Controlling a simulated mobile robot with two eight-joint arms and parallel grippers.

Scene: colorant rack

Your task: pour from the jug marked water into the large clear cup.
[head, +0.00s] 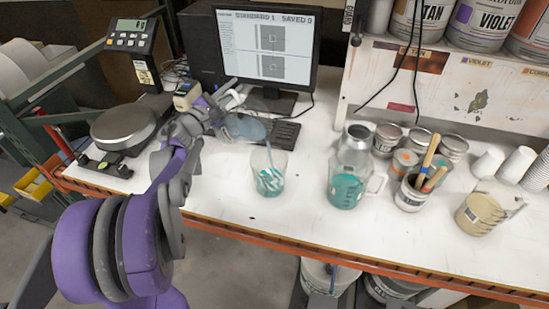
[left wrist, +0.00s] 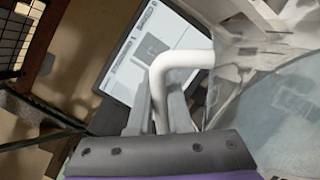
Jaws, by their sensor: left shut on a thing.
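My left gripper (head: 214,112) is shut on the white handle of a clear jug (head: 243,127). The jug is held tilted above the table, in front of the keyboard. In the left wrist view the white handle (left wrist: 178,66) passes between the fingers, and the jug's cloudy wall (left wrist: 290,115) fills the right side. Its marking is not readable. The large clear cup (head: 268,172) stands upright on the table, below and to the right of the held jug, with teal colour inside. My right gripper is not in view.
A brush pot (head: 411,194), several tins and a jug of tan liquid (head: 479,214) stand further right. A scale (head: 124,125) is left; a monitor (head: 268,50) is behind.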

